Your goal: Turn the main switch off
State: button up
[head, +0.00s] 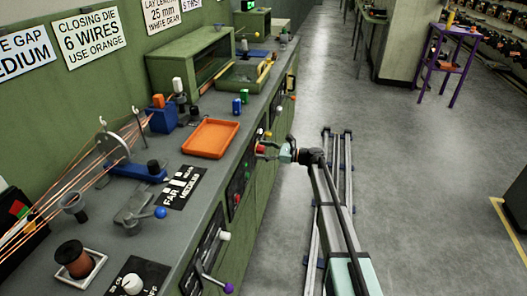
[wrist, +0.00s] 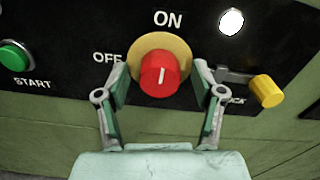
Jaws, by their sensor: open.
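The main switch is a red round knob (wrist: 160,75) on a yellow plate (wrist: 180,44), set in a black panel. In the wrist view its white mark stands upright, toward the ON label (wrist: 168,19). The OFF label (wrist: 107,57) is to the left of the knob, partly covered by a finger. My gripper (wrist: 161,80) is open, with one finger on each side of the knob; I cannot tell whether either finger touches it. In the head view my gripper (head: 269,151) is at the red knob (head: 261,149) on the bench front.
A green START button (wrist: 14,56) is at the left. A lit white lamp (wrist: 231,21) and a yellow knob (wrist: 267,91) are at the right, close to the right finger. An orange tray (head: 211,138) lies on the bench above. The aisle floor (head: 400,160) is clear.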

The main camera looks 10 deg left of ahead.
jog(key=c, duration=1.1)
jog(key=shift+c, duration=0.2)
jog(key=shift+n+b, duration=0.3)
jog(key=shift+n, duration=0.1)
jog(key=n+b, duration=0.2)
jog(key=n, duration=0.1)
jog(key=shift+f+n, duration=0.15)
jog(key=shift+n, duration=0.15)
jog(key=n+b, duration=0.3)
jog(key=n, duration=0.1)
jog(key=shift+n+b, duration=0.3)
jog(key=shift+b, duration=0.05)
jog(key=n+b, duration=0.5)
jog(key=n, duration=0.1)
jog(key=shift+w, duration=0.1)
jog(key=shift+n+b, duration=1.05)
jog(key=shift+n, duration=0.25)
jog(key=shift+r+n, duration=0.25)
jog(key=shift+n, duration=0.05)
